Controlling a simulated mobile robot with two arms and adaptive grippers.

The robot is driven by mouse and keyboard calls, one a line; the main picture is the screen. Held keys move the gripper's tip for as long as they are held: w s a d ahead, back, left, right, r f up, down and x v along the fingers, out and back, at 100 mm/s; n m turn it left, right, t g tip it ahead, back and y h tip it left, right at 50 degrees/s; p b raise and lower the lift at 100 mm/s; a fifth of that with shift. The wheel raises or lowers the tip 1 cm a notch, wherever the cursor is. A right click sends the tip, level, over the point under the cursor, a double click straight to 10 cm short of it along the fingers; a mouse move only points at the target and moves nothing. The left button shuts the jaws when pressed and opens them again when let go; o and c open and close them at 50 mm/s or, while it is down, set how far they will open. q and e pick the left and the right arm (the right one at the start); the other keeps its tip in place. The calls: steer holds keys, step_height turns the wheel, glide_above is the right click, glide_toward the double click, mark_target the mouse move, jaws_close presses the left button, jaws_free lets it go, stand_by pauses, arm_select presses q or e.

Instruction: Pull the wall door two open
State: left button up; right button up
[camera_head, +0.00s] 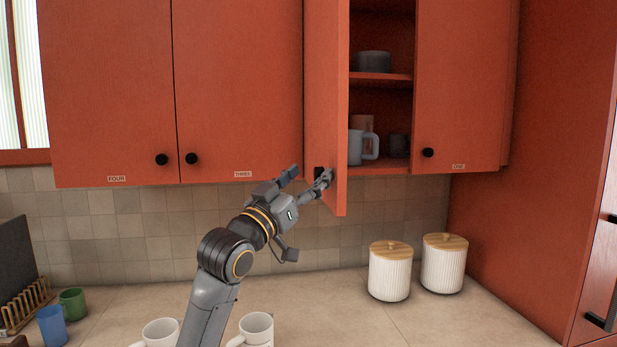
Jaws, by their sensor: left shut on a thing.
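Wall door two (326,95) is a red cabinet door in the upper middle. It stands swung outward from the cabinet, partly open, so its face is seen at a steep angle. My left gripper (308,179) is at the lower part of this door, shut on its dark knob (319,173). The fingers partly hide the knob. The open compartment (379,120) to the right of the door shows shelves with a grey bowl-like item (373,62) and mugs (363,146). My right gripper is not in view.
Closed doors four (110,90), three (240,85) and one (462,80) flank the opening. Two white canisters (390,272) with wooden lids stand on the counter (350,315) below. White mugs (256,328) stand near my arm, and coloured cups (73,303) at the left.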

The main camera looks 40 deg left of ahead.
arm_select(q)
steer(key=shift+a+r, duration=0.15)
steer(key=shift+a, duration=0.05)
steer(key=v, duration=1.2)
steer(key=shift+d, duration=0.15)
steer(key=shift+f, duration=0.2)
